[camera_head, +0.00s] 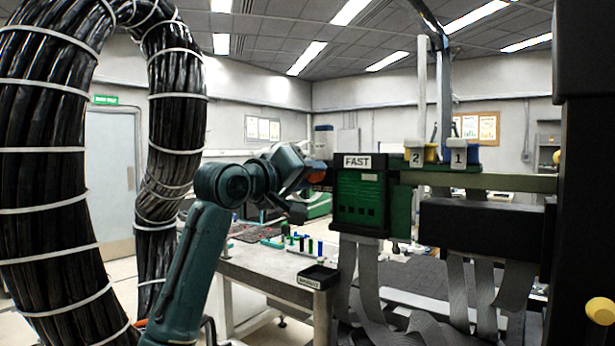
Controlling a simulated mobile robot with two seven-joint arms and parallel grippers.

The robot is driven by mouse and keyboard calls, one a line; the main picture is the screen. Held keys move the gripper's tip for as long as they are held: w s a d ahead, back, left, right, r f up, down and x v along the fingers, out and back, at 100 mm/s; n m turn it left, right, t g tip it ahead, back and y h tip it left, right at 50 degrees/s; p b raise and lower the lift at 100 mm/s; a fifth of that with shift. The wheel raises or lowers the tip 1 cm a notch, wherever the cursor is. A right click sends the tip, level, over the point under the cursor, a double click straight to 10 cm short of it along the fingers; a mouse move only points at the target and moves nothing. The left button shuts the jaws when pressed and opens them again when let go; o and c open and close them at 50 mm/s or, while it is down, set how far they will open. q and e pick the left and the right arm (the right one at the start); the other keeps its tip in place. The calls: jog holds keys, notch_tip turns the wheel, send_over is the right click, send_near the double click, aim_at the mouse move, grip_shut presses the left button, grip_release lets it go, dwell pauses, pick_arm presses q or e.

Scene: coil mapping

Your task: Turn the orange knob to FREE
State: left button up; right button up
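My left gripper (312,178) reaches in from the left on a teal arm. It is at the left side of a dark box with a green panel (358,190). A sign (357,161) on top of the box reads FAST. A small patch of orange, likely the orange knob (317,177), shows between my gripper and the box. My gripper hides most of it, so I cannot tell its setting or whether the fingers touch it. The finger opening is not clear. No FREE label is legible. My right gripper is not in view.
Thick black cable bundles (175,110) stand at the left. A workbench (265,265) with small coloured parts and a black labelled tray (318,277) lies below the box. Yellow holder 2 (416,155) and blue holder 1 (458,155) sit on the rail at right. Grey straps hang below.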

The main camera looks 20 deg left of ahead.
pick_arm(q)
jog(key=shift+o, duration=0.5)
jog(key=shift+s, duration=0.15)
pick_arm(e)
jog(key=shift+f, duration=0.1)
pick_arm(q)
jog(key=shift+s+a+f+b, duration=0.1)
jog(key=shift+s+a+b, duration=0.05)
jog(key=shift+s+b, duration=0.15)
jog(key=b+v, duration=0.3)
jog(key=v, duration=0.9)
jog(key=shift+s+b, duration=0.15)
jog(key=shift+b, duration=0.15)
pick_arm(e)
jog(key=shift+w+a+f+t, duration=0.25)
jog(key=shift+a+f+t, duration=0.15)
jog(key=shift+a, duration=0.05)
